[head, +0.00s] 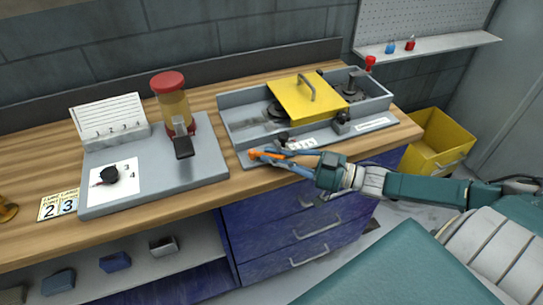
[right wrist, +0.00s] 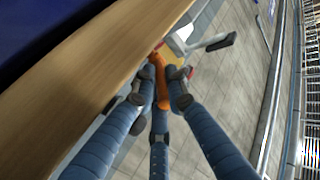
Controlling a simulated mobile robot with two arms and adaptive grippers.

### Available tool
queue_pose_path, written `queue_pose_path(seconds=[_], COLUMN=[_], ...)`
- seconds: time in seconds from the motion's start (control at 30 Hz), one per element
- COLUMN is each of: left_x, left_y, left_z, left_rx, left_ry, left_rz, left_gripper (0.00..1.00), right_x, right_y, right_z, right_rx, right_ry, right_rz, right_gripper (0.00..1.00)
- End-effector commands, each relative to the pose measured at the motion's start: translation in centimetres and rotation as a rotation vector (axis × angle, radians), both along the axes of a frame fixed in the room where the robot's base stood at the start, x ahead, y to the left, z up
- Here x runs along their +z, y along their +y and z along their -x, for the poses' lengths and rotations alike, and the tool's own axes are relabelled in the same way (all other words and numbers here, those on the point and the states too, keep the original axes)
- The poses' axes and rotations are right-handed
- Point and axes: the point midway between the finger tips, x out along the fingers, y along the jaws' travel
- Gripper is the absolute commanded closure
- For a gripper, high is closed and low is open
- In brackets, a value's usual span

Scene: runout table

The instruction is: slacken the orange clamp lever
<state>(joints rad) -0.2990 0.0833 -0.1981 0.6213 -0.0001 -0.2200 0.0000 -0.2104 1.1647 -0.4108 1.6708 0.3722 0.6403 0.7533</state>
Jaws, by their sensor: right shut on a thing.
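The orange clamp lever (head: 262,154) sticks out at the front left corner of the grey fixture tray (head: 228,122), by the table's front edge. My right gripper (head: 262,158) reaches in from the right and is shut on the lever. In the right wrist view the lever (right wrist: 160,82) lies between the blue fingers of the gripper (right wrist: 158,98), and its far end is partly hidden. My left gripper is not in view.
The tray holds a yellow cover (head: 300,98) with a handle. A grey board (head: 203,160) with a red-capped dispenser (head: 170,95) stands to the left. Blue drawers (head: 300,235) are below the wooden table (head: 240,183); a yellow bin (head: 430,150) stands right.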

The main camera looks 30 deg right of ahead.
Motion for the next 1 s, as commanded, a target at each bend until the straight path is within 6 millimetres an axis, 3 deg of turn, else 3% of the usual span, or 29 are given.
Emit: queue_pose_path(seconds=[0.27, 0.3, 0.37, 0.77, 1.0], left_x=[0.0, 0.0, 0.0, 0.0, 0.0], left_y=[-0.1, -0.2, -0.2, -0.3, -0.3], left_z=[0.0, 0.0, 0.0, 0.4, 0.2], left_rx=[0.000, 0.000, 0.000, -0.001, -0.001], left_ry=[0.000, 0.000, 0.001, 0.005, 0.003], left_rz=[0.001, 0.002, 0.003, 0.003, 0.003], left_gripper=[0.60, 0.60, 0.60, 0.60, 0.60], right_x=[0.7, 0.7, 0.7, 0.2, -0.1], right_y=[-0.2, -0.2, -0.2, -0.1, -1.4], right_z=[-0.4, -0.4, -0.4, 0.0, 1.6], right_rx=[-0.005, -0.005, -0.004, -0.003, -0.002], right_ry=[-0.013, -0.013, -0.011, -0.003, 0.005], right_rz=[-0.004, -0.004, -0.004, -0.001, 0.001], right_gripper=[1.00, 0.81, 0.69, 0.69, 0.69])
